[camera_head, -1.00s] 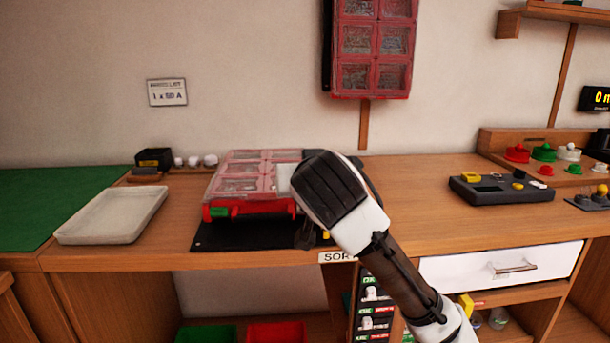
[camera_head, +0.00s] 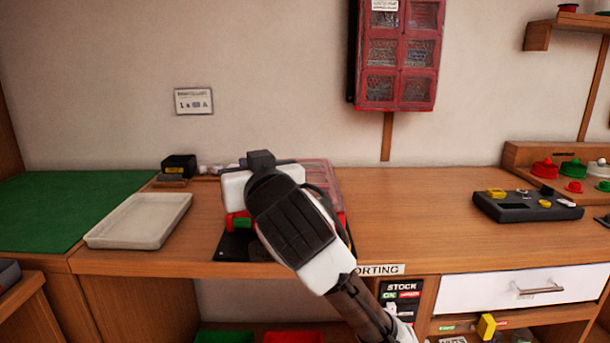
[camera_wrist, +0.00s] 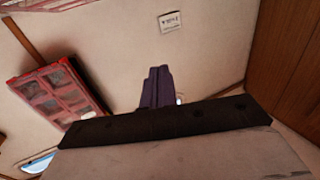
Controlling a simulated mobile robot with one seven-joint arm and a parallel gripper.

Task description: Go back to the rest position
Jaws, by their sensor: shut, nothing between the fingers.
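My gripper's fingers show in the wrist view (camera_wrist: 157,88), pressed together with nothing between them, against the bare wall. In the head view my arm reaches up from the lower right over the workbench, and its wrist covers much of the red organizer case with a clear lid (camera_head: 322,177) on the bench. The fingers themselves are hidden behind the wrist in the head view. My gripper is apart from the wall case and the sign.
A pale tray (camera_head: 138,222) and a green mat (camera_head: 60,205) lie to the left. A dark grey device (camera_head: 527,206) sits at right. A red compartment case (camera_head: 398,55) hangs on the wall, also in the wrist view (camera_wrist: 62,92). Bench between is clear.

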